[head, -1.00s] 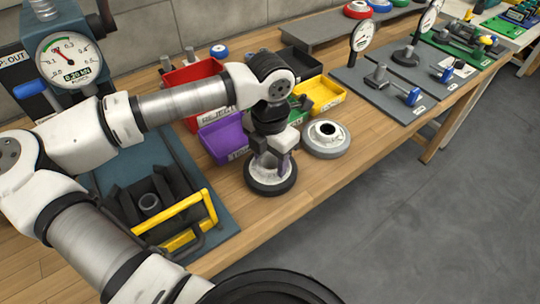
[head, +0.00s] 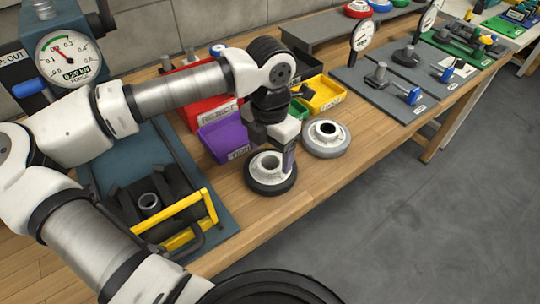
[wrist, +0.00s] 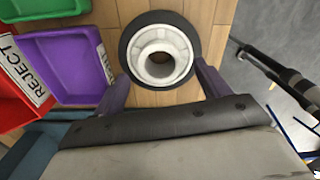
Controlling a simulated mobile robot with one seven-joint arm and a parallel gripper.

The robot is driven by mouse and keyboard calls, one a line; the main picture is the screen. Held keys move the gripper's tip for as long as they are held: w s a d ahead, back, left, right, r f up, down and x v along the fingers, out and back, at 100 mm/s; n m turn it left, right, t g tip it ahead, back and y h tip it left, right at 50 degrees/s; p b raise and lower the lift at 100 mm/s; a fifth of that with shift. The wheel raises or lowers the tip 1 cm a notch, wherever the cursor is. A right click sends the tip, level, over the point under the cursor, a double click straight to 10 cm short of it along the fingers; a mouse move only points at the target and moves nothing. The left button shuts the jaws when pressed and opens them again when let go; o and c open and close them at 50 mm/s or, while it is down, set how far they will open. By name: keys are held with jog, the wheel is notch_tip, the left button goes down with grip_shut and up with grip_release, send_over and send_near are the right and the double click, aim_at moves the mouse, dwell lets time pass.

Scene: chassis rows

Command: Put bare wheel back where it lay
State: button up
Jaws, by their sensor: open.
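A wheel with a black tyre and a white hub (head: 268,171) lies flat on the wooden bench. It also shows in the wrist view (wrist: 160,52), with an open bore in its hub. A second wheel with a grey tyre and pale hub (head: 327,140) lies flat just to its right, apart from it; its bore looks dark. I cannot tell for certain which is the bare one. My gripper (wrist: 162,84) is open and empty, its purple fingers apart at the near side of the black-tyred wheel. In the head view the gripper hangs at that wheel's right edge.
A purple bin (head: 226,138), a red REJECT bin (head: 212,112) and a yellow bin (head: 322,94) stand behind the wheels. A dark fixture with a yellow handle (head: 176,217) sits on a blue mat at left. Grey mats (head: 385,102) with parts lie right. The bench front is clear.

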notch_tip(320, 180, up, 10)
jog(key=shift+f+b, duration=0.15)
jog(key=shift+b, duration=0.3)
